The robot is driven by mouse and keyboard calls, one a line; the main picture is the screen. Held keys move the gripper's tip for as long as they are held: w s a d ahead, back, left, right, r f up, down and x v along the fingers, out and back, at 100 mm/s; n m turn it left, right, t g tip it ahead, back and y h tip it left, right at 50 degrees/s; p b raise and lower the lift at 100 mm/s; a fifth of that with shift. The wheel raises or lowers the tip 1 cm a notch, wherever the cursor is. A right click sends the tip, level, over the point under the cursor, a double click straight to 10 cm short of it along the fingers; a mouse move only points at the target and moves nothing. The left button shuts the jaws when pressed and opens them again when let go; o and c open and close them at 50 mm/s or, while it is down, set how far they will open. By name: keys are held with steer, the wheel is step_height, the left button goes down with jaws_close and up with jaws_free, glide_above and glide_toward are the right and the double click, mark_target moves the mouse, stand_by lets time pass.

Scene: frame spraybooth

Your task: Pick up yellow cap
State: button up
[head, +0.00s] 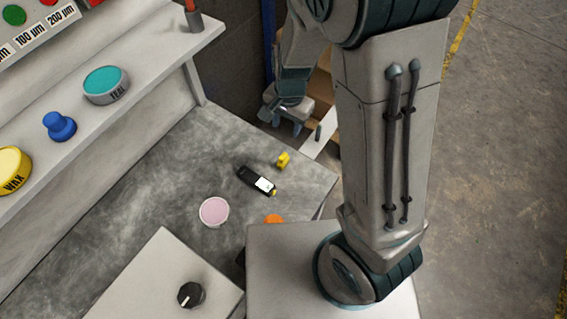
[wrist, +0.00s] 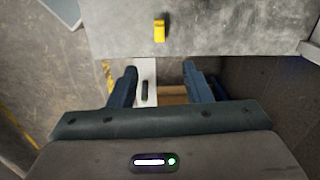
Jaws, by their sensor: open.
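The small yellow cap (head: 283,159) lies on the grey worktop (head: 150,190), near its far right edge in the head view. In the wrist view the yellow cap (wrist: 159,31) shows at the top, near the worktop's edge and beyond the fingertips. My gripper (head: 290,125) is past the worktop's edge in the head view, partly hidden by my arm. In the wrist view its two dark fingers (wrist: 160,80) are spread apart with nothing held between them. The gripper is apart from the cap.
Beside the cap lies a black device with a white label (head: 258,182). A pink round lid (head: 214,211) and an orange item (head: 273,219), partly hidden, lie nearby. A shelf (head: 140,70) holds a teal tin (head: 105,86), a blue knob-shaped item (head: 59,126) and a yellow wax tin (head: 13,170).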

mark_target(283, 156)
steer(key=shift+m+h, duration=0.3)
steer(key=shift+m, duration=0.1)
steer(key=f+b, duration=0.1)
steer(key=f, duration=0.3)
steer(key=f+b, duration=0.1)
steer(key=f, duration=0.4)
steer(key=f+b, duration=0.1)
steer(key=f, duration=0.4)
steer(key=shift+w+a, duration=0.2)
steer(key=shift+a, duration=0.2)
steer(key=shift+f+b, duration=0.95)
steer(key=shift+f, duration=1.85)
jaws_close()
